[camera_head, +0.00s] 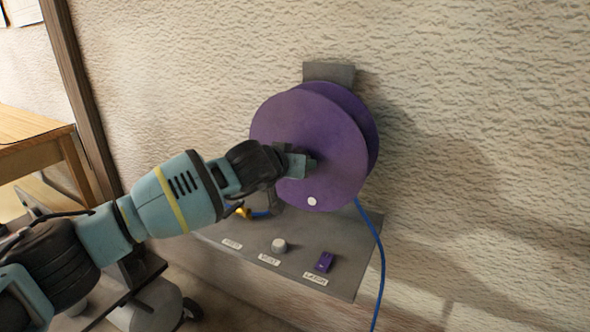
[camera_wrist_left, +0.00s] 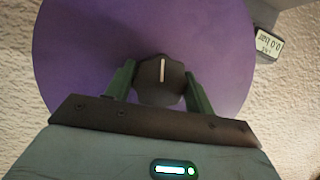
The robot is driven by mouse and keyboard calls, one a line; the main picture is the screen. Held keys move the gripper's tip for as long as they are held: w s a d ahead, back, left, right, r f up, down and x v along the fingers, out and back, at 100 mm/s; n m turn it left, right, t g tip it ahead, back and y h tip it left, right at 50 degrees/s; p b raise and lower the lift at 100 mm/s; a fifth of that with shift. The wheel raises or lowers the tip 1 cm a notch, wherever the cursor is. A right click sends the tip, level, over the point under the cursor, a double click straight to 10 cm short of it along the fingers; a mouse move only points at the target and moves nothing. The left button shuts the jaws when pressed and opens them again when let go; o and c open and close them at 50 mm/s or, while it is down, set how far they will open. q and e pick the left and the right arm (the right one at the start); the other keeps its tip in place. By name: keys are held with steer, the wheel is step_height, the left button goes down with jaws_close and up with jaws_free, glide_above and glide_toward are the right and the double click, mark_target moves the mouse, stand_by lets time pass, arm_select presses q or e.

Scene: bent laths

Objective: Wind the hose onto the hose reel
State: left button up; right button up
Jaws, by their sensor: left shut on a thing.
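The purple hose reel (camera_head: 290,120) is mounted on the wall, with a white dot low on its front disc. The blue hose (camera_head: 382,262) hangs from behind the reel's lower right and runs down out of the picture. How much hose is on the drum is hidden behind the front disc. My left gripper (camera_head: 304,165) is at the centre of the disc. In the left wrist view, my left gripper (camera_wrist_left: 160,88) has its fingers shut on a dark knob (camera_wrist_left: 158,76) with a white line, and the reel (camera_wrist_left: 80,45) fills the background. My right gripper is in neither view.
A grey panel (camera_head: 345,283) below the reel carries a pale knob (camera_head: 279,245), a purple switch (camera_head: 324,262) and labels. A small display (camera_wrist_left: 269,45) shows beside the reel. A wooden table (camera_head: 25,150) stands at the left. The wall right of the reel is clear.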

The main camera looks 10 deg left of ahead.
arm_select(q)
steer(key=shift+m+t+y, duration=0.4)
steer(key=shift+m+y, duration=0.4)
steer(key=shift+m, duration=0.3)
steer(key=shift+f, duration=0.1)
steer(key=o, duration=1.4)
steer(key=shift+s, duration=0.15)
steer(key=v, duration=0.7)
steer(key=shift+s, duration=0.25)
steer(key=shift+a, duration=0.1)
